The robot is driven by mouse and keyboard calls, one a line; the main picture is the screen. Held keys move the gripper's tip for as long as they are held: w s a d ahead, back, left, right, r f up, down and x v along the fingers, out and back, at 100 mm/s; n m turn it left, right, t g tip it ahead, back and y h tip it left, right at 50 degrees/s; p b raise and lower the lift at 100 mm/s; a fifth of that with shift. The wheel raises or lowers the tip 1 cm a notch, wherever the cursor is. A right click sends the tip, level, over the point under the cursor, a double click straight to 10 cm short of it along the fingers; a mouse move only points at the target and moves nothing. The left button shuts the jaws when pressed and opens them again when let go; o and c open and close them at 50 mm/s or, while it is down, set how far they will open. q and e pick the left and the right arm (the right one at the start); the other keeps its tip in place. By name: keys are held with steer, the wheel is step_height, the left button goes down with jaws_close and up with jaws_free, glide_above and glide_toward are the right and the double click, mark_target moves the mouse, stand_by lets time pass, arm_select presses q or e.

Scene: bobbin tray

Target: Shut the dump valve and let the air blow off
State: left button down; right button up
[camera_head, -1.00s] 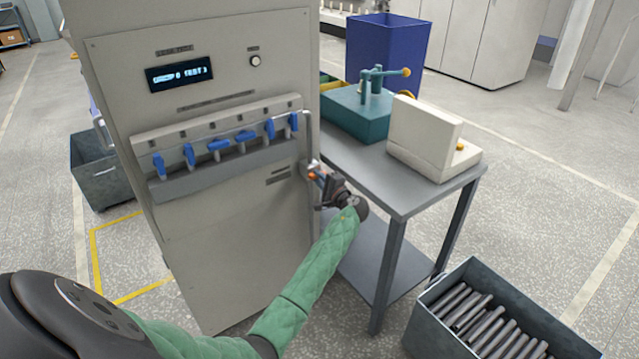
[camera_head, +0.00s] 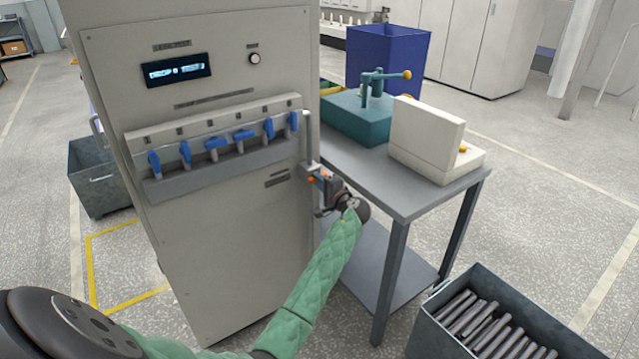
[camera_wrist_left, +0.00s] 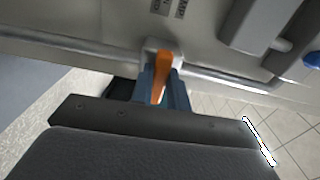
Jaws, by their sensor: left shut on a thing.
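The dump valve's orange handle (camera_wrist_left: 161,76) shows in the left wrist view between the blue-grey fingers of my left gripper (camera_wrist_left: 163,88), which is shut on it. A pale fitting lies just behind the handle, on a pipe. In the head view the left gripper (camera_head: 322,177) is at the right edge of the grey cabinet (camera_head: 230,235), low on the vertical pipe. A little orange (camera_head: 311,180) shows there; the rest of the valve is hidden by the gripper. A lit display (camera_head: 177,69) sits high on the cabinet; its text is unreadable. My right gripper is not in view.
A row of blue-handled valves (camera_head: 214,142) crosses the cabinet front. A grey table (camera_head: 405,200) beside the gripper carries a teal fixture (camera_head: 357,117) and a cream box (camera_head: 425,140). A metal bin of rods (camera_head: 540,320) stands at lower right. Floor is open beyond the table.

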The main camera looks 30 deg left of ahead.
arm_select(q)
steer(key=shift+f, duration=0.1)
steer(key=c, duration=1.4)
jaws_free()
steer(key=shift+s+a, duration=0.1)
steer(key=shift+o, duration=0.2)
